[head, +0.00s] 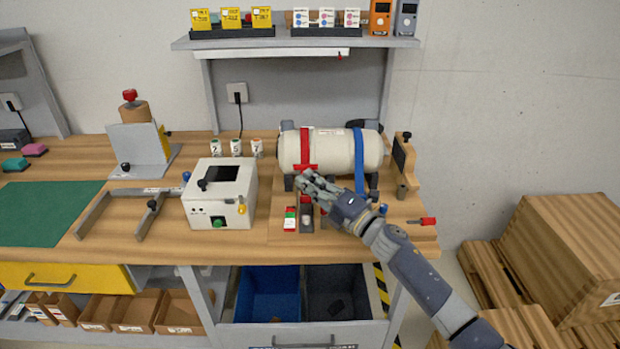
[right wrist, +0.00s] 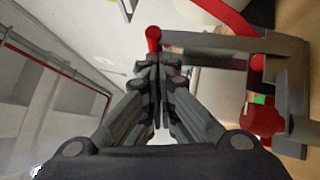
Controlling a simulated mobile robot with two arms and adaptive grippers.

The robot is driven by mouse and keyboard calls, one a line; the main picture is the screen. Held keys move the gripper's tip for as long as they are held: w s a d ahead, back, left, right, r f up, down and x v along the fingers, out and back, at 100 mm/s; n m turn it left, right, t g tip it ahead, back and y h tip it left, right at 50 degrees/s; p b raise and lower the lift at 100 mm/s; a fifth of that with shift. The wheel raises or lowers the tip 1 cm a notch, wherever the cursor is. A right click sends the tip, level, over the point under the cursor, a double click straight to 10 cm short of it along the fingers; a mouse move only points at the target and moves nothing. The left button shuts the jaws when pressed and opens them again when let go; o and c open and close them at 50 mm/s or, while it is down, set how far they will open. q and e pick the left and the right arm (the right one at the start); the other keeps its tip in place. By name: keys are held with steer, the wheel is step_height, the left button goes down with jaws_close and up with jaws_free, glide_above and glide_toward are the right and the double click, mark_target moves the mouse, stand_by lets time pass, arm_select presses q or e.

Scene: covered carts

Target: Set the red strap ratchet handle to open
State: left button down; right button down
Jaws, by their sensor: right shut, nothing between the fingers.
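A cream-white tank (head: 345,150) lies in a cradle on the bench. A red strap (head: 305,145) runs over its left part and also shows in the right wrist view (right wrist: 232,14). The red strap's ratchet sits low at the tank's front. Its red handle end (right wrist: 153,39) and grey metal arm (right wrist: 210,45) show in the wrist view. My right gripper (head: 306,180) is shut and empty, its fingertips (right wrist: 158,66) close to the red handle end; I cannot tell whether they touch. It hides part of the ratchet in the head view. My left gripper is out of view.
A blue strap (head: 359,160) circles the tank's right part. A white box with a dark panel (head: 220,192) stands left of my gripper. A red-handled tool (head: 422,221) lies near the right edge. Blue and grey bins (head: 268,295) sit below the bench.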

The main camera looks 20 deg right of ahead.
mark_target(310, 167)
steer(key=w+m+p, duration=0.1)
steer(key=p, duration=0.1)
steer(key=w+r+g+h+p, duration=0.1)
steer(key=p, duration=0.2)
steer(key=w+d+r+m+p, duration=0.1)
steer(key=p, duration=0.1)
steer(key=shift+d+m+h+p, duration=0.1)
steer(key=shift+m+h+p, duration=0.2)
steer(key=shift+h+p, duration=0.1)
steer(key=shift+w+f+b, duration=0.15)
steer(key=shift+w+b, duration=0.2)
steer(key=shift+w+d+f, duration=0.15)
steer(key=shift+w, duration=0.2)
steer(key=shift+s, duration=0.1)
steer(key=shift+s, duration=0.1)
